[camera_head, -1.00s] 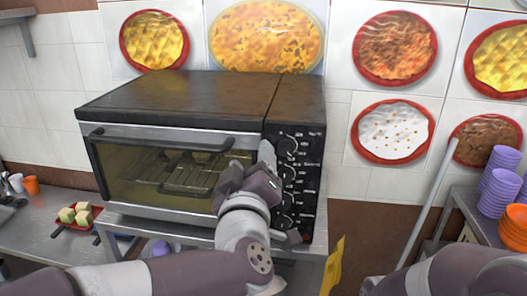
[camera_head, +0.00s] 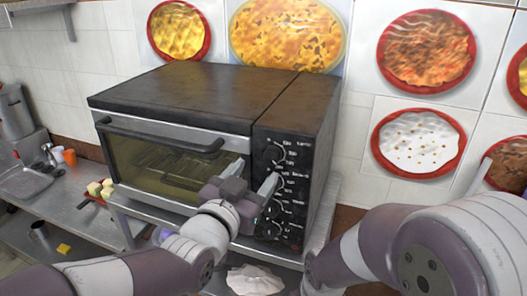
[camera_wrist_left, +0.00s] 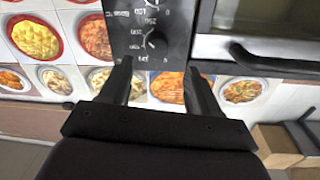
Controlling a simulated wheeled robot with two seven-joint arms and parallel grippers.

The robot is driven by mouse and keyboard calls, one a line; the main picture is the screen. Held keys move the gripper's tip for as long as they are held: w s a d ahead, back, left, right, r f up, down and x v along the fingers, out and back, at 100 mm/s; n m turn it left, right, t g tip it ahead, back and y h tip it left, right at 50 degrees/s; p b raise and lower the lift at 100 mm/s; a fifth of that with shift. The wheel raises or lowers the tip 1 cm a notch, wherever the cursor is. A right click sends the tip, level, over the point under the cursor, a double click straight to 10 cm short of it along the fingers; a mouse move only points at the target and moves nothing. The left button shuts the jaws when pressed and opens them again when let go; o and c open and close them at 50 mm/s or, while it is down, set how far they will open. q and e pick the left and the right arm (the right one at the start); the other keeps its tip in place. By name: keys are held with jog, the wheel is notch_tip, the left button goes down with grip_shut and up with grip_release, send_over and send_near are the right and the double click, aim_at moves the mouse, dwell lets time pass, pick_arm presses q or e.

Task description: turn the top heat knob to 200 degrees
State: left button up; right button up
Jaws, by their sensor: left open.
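The oven (camera_head: 175,150) has a dark control panel (camera_head: 300,125) on its right, with a column of knobs and white markings. The top heat knob (camera_head: 278,151) is the uppermost one. My left gripper (camera_head: 253,178) is open and empty in front of the panel and the door's right edge, below the top knob in the head view. In the left wrist view, which is upside down, a knob (camera_wrist_left: 153,44) shows just beyond and between the fingertips of my left gripper (camera_wrist_left: 158,68), apart from both. Its exact setting is too small to read. My right gripper is not in view.
The oven door handle (camera_head: 160,138) runs across the front, close to my left gripper. The oven stands on a metal table; a pale crumpled thing (camera_head: 255,281) lies below. A sink counter (camera_head: 60,190) is at left. Food pictures (camera_head: 418,143) hang on the tiled wall.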

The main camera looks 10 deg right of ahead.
aim_at(270, 157)
pick_arm(q)
jog(key=x, duration=0.2)
jog(key=p+x, duration=0.1)
jog(key=x, duration=0.1)
jog(key=p+x, duration=0.1)
jog(key=x, duration=0.1)
jog(key=shift+s+d+r, duration=0.1)
jog(key=shift+s+d, duration=0.2)
jog(key=shift+w, duration=0.2)
jog(key=shift+w+a, duration=0.1)
jog(key=shift+a, duration=0.1)
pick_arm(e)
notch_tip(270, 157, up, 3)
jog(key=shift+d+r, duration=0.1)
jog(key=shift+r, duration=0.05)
